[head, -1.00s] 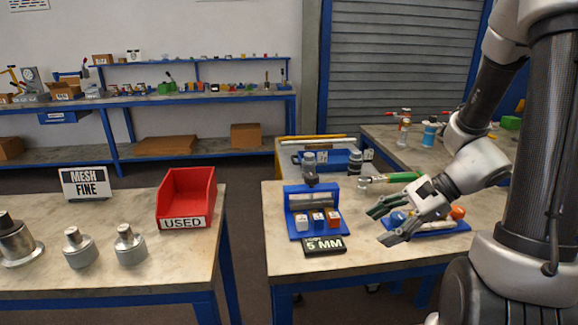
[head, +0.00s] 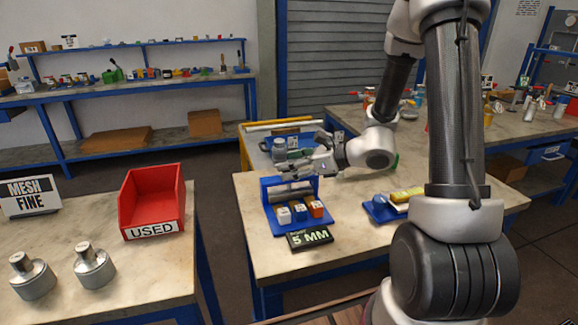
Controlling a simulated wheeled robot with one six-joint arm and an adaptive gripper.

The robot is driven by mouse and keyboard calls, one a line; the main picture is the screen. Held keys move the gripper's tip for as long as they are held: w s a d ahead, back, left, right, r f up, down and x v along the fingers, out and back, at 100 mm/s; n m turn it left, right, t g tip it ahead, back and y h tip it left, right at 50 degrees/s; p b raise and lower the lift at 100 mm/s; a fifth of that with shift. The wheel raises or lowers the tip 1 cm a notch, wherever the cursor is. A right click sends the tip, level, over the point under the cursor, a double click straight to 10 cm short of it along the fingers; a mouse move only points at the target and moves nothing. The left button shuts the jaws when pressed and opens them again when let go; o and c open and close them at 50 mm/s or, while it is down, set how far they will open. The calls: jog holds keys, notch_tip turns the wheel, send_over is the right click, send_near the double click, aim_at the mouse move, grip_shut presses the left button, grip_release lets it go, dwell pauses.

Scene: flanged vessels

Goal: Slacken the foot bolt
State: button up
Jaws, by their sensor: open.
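Two grey metal vessels with short necks stand on the left table, one (head: 33,279) in front and one (head: 94,267) beside it. I cannot make out a foot bolt on either. A blue stand (head: 270,194) on the right table has white, blue (head: 300,213) and orange (head: 316,208) blocks at its base. A black sign (head: 309,238) reading "5 MM" lies in front of it. My gripper (head: 286,163) is open, fingers pointing left, just over the top of the stand in the picture. I cannot tell whether it touches the stand, and it partly hides what is behind.
A red bin (head: 152,200) marked "USED" and a sign (head: 28,195) reading "MESH FINE" stand on the left table. A blue tray (head: 380,211) with a yellow item (head: 407,194) lies right of the stand. A gap separates the two tables.

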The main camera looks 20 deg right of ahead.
jog(key=shift+w+a+f, duration=0.2)
jog(key=shift+w+a, duration=0.1)
jog(key=shift+a, duration=0.05)
jog(key=c, duration=1)
jog(key=shift+o, duration=0.2)
